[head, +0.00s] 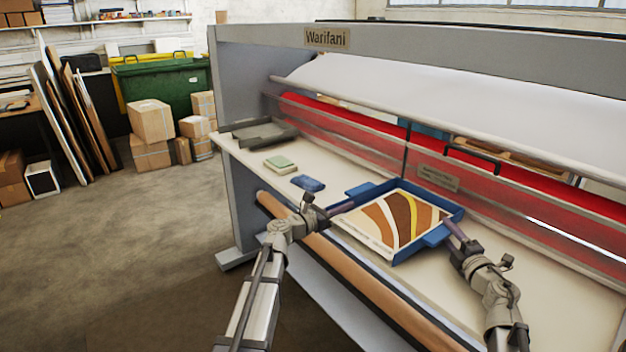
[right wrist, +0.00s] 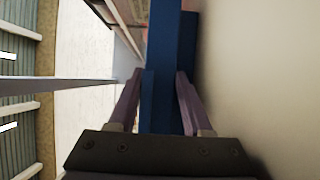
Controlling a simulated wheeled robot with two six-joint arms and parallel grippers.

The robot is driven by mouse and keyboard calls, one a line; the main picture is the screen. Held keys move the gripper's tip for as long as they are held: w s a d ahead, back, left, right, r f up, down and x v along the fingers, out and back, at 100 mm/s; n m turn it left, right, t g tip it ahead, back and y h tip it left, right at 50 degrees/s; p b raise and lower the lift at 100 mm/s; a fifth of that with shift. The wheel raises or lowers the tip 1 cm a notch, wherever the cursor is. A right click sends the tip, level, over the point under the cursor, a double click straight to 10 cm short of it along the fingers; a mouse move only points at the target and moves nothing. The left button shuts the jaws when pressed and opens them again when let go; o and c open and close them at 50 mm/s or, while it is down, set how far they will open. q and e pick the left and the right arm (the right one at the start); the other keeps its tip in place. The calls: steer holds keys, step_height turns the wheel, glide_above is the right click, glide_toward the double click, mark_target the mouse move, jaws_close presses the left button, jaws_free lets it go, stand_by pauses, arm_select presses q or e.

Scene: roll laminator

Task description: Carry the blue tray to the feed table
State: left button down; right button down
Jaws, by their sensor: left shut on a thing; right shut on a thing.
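The blue tray (head: 433,238) is over the cream feed table (head: 500,262) of the laminator, and a sheet printed with brown, cream and yellow bands (head: 392,222) lies in it. I cannot tell whether the tray touches the table. My left gripper (head: 342,208) is shut on the tray's left side. My right gripper (head: 451,229) is shut on the tray's right side. In the right wrist view, the purple fingers (right wrist: 160,100) close on either side of the tray's blue wall (right wrist: 164,55). The finger contacts are partly hidden in the head view.
A blue cloth-like item (head: 308,183), a green-topped pad (head: 280,163) and a grey tray (head: 262,133) sit on the table's left part. A clear guard with a black handle (head: 472,155) and the red roller (head: 345,122) stand behind. A brown roll (head: 330,255) runs below the front edge.

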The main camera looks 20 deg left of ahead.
arm_select(q)
steer(key=c, duration=1.4)
jaws_free()
arm_select(e)
steer(key=c, duration=0.7)
jaws_free()
steer(key=shift+a, duration=0.1)
arm_select(q)
steer(key=o, duration=0.4)
arm_select(e)
steer(key=o, duration=0.4)
arm_select(q)
steer(key=v, duration=1.2)
arm_select(e)
steer(key=shift+s, duration=0.15)
steer(key=v, duration=1.2)
arm_select(q)
steer(key=shift+s, duration=0.1)
